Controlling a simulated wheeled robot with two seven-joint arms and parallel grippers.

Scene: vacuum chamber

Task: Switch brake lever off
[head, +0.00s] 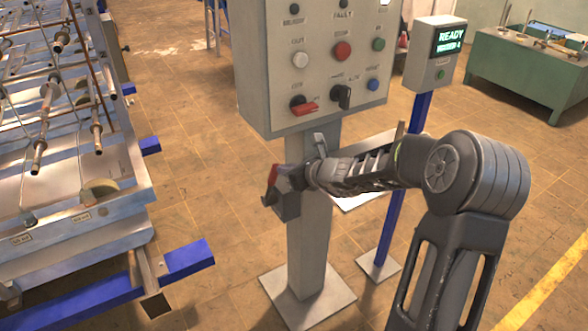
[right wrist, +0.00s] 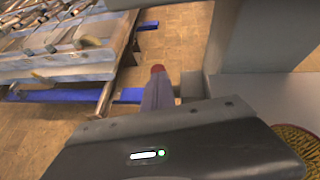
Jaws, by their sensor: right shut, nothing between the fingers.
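A grey control panel (head: 262,62) stands on a grey post. The labels are too small to tell which is the brake lever. My right gripper (head: 271,173) is below the panel in front of the post, clear of both levers. It is shut and empty, its red tips pointing left. The red tips also show in the right wrist view (right wrist: 157,70); the levers do not. My left gripper is out of view.
The post (head: 314,235) stands close behind my right gripper. A slim stand with a lit display (head: 449,40) is to the right. A metal rack machine (head: 70,240) with a blue beam (head: 188,259) fills the left. A green bench (head: 520,75) is far right. Floor is free between.

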